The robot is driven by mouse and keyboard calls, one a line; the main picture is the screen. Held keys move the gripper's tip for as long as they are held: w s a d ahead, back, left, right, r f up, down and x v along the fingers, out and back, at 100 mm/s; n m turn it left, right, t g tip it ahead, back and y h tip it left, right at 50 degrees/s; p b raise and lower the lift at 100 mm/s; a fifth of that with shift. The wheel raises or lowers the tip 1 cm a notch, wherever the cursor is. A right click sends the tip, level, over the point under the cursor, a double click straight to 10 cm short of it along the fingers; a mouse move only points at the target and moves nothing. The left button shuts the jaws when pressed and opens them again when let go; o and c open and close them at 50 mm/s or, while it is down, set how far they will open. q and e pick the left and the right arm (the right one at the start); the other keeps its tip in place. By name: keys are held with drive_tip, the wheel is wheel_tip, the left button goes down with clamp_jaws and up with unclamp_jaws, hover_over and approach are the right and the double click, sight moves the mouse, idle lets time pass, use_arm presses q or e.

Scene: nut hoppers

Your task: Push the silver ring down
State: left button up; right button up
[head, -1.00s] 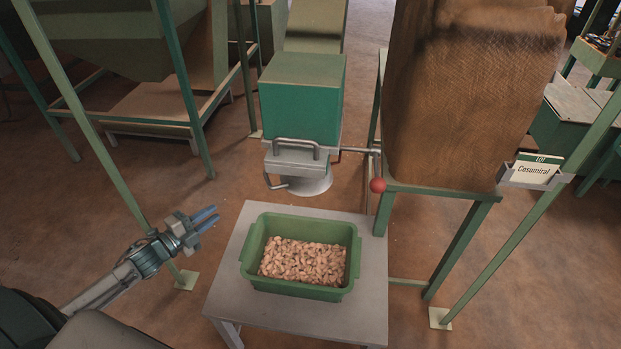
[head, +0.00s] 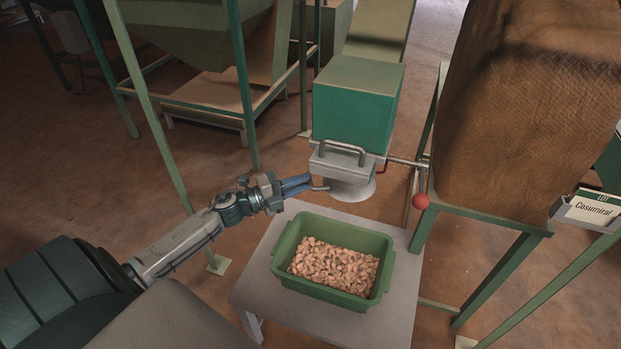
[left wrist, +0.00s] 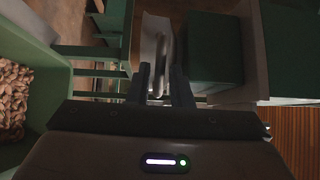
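The green hopper box (head: 357,105) has a silver slide plate with a raised bar handle (head: 343,147) below it, above a round pale spout (head: 353,190). A small silver loop, likely the silver ring (head: 320,187), sticks out on the spout's left side, partly hidden by my fingertips. My left gripper (head: 311,182) points right at this loop, its tips very close; I cannot tell if they touch it. In the left wrist view its two fingers (left wrist: 160,78) stand apart with a gap, and silver metal parts lie beyond. My right gripper is out of view.
A green crate (head: 287,246) with pale nuts stands on a grey table (head: 258,287) below the spout. A rod with a red ball (head: 420,201) is at the right. A green post (head: 150,115) stands behind my left arm. A large brown sack (head: 535,110) fills the right.

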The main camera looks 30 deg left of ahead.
use_arm(q)
drive_tip(key=shift+p+x, duration=0.35)
drive_tip(key=shift+x, duration=1.3)
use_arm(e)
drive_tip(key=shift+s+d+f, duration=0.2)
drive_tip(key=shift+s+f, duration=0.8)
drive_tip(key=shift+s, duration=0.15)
use_arm(q)
drive_tip(key=shift+c, duration=0.2)
clamp_jaws()
drive_tip(key=shift+f, duration=0.1)
